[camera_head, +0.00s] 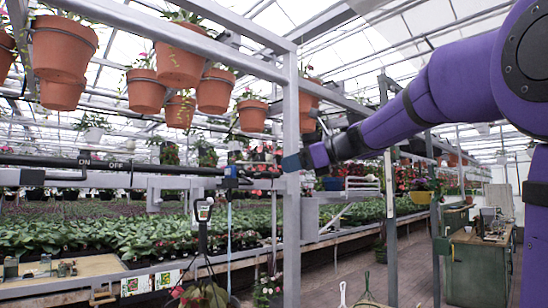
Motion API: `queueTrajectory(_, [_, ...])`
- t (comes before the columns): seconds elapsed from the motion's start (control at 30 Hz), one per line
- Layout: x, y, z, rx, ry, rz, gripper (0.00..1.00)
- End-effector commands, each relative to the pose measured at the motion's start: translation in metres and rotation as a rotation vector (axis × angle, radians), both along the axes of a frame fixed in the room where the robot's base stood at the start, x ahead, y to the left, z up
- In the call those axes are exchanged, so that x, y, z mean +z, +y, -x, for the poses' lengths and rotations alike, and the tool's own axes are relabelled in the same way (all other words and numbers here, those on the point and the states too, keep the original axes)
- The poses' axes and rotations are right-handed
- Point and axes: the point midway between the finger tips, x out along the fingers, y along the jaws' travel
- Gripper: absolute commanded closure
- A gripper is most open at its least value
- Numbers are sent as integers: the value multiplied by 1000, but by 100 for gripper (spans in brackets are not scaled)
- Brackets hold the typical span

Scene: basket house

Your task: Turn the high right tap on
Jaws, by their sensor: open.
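A small tap (231,172) with a blue part sits at the right end of a black pipe (150,167), which is fixed along a grey metal rail. It is small, and I cannot tell which way its handle is turned. My gripper (286,162) is at the end of my purple arm, to the right of the tap in the picture. It overlaps the upright metal post and appears apart from the tap. It is open, with nothing seen between its fingers. The fingers are small and dark here, and their depth relative to the tap is hard to judge.
The grey post (292,220) stands beside the tap. Terracotta pots (62,48) hang from the frame above. A black hanging scale (203,215) hangs below the rail. Plant beds (130,240) lie behind. A green workbench (478,260) stands at right; the aisle floor is mostly clear.

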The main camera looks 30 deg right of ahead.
Motion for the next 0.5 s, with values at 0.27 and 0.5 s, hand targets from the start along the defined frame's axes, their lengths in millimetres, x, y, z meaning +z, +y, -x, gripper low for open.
queueTrajectory(0.27, [26, -40, 3, -127, -108, -269, 54])
queueTrajectory(0.5, [28, -37, -12, -136, -116, -293, 54])
